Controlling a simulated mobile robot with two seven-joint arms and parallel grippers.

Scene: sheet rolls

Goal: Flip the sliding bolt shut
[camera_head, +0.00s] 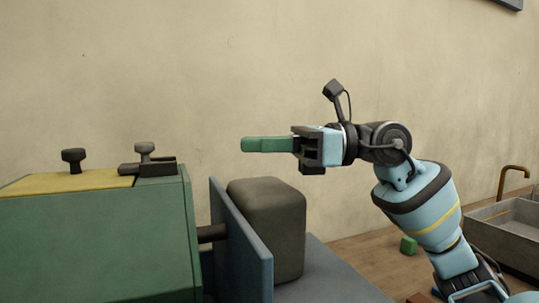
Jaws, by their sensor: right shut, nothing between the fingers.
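The sliding bolt (148,168) is a dark bar with an upright knob. It lies on top of the green box (95,245), near the box's right end, with one end over the edge of the yellow lid (65,184). My right gripper (248,145) comes in from the right, its green fingers pointing left. It is shut and empty, in the air to the right of the bolt and clear of it. My left gripper is not in view.
A dark knob (73,160) stands on the yellow lid. A blue upright panel (240,245) and a rounded dark block (275,228) stand right of the box. A green cube (408,245) and a grey tray (510,258) are on the wooden surface at right.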

